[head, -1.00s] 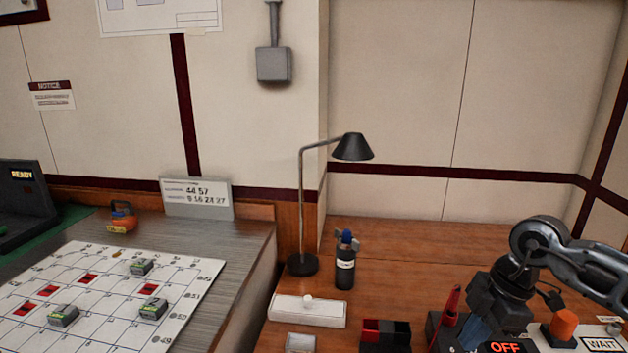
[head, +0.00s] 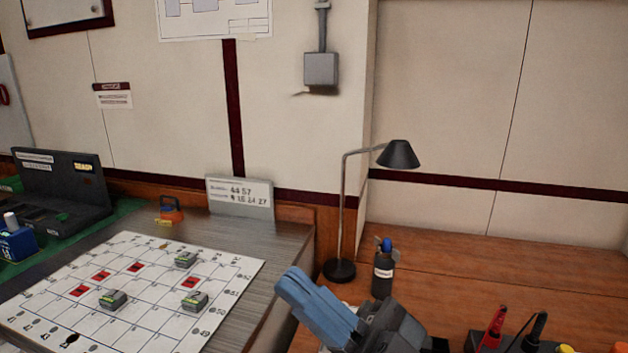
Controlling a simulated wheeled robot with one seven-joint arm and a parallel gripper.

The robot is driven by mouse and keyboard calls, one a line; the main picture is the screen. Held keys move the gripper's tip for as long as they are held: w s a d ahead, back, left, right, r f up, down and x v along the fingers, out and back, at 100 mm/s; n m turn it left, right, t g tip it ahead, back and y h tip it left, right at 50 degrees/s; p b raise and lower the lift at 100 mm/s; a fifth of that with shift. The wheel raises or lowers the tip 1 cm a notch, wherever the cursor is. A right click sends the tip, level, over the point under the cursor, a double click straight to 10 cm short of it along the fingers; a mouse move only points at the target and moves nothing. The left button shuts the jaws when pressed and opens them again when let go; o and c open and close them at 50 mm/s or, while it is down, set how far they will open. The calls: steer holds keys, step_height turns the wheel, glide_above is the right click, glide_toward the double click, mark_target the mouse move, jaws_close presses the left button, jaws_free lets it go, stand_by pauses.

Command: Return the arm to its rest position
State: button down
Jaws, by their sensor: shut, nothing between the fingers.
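My gripper (head: 290,283) shows in the head view at the lower middle, with its blue fingers pointing up and left. The fingers are shut together and hold nothing. The gripper is over the front part of the wooden desk (head: 480,265), in front of the black desk lamp (head: 340,270). It hides part of the desk. The rest of my arm runs out of the bottom of the picture.
Left of my gripper, a white grid board (head: 145,285) carries several grey-green blocks and red marks. A small sign (head: 240,198) stands behind it. A dark bottle (head: 382,273) stands beyond the gripper. Red and black tools (head: 495,325) are at the lower right.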

steer(key=s+d+f+m+t+h, duration=0.3)
steer(key=s+d+f+m+h, duration=0.6)
steer(key=s, duration=0.5)
steer(key=s+d+f+m+t+h, duration=0.3)
steer(key=s+d+f+m+h, duration=0.7)
steer(key=s+d+h, duration=0.3)
steer(key=s+f+h, duration=0.1)
steer(key=h, duration=0.1)
steer(key=shift+s+f+m+h, duration=0.15)
steer(key=shift+s+m+h, duration=0.15)
steer(key=shift+h, duration=0.1)
